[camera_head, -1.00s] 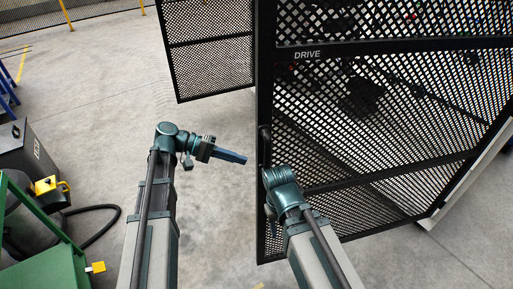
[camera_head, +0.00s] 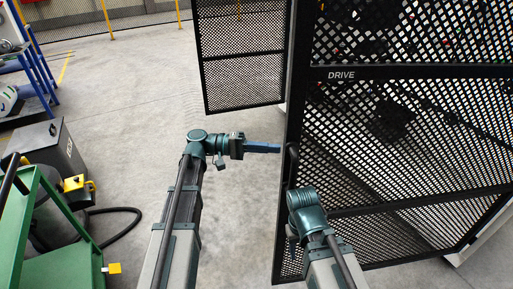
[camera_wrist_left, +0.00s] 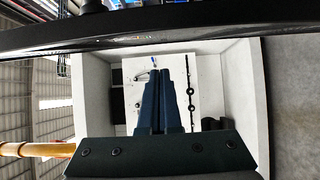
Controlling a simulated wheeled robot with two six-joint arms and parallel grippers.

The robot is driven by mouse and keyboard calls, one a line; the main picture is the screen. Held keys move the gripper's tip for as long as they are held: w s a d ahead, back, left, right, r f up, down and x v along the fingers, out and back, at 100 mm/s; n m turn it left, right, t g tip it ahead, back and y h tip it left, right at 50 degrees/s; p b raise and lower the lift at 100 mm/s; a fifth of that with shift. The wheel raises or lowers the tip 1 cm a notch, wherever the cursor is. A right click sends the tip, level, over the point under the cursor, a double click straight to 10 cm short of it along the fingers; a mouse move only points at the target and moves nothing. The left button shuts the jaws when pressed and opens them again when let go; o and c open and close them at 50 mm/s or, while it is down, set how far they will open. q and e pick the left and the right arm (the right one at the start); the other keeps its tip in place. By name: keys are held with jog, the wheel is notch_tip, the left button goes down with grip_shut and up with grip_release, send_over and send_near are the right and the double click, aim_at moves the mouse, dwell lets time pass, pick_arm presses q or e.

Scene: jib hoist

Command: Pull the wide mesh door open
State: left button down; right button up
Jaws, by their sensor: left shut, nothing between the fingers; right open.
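The wide mesh door (camera_head: 411,72), black-framed and marked DRIVE, fills the right of the head view. Its dark upright handle (camera_head: 292,163) is on its left edge. My left gripper (camera_head: 278,148) is shut and empty; its blue fingers point right, with the tips close to that edge near the handle. I cannot tell whether they touch. In the left wrist view the shut fingers (camera_wrist_left: 165,85) point into a white-walled recess, below a dark bar. My right gripper (camera_head: 291,238) is low by the door's left edge, mostly hidden by its own wrist; its fingers are not clear.
A narrower mesh panel (camera_head: 243,78) stands behind, left of the wide door. A green cart (camera_head: 60,270), a grey bin (camera_head: 58,150) and a black hose (camera_head: 125,210) are at the left. The floor (camera_head: 140,110) between them and the door is clear.

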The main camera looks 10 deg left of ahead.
aim_at(284, 159)
pick_arm(q)
jog(key=shift+s+d, duration=1.9)
jog(key=shift+d, duration=0.05)
jog(key=shift+d, duration=0.1)
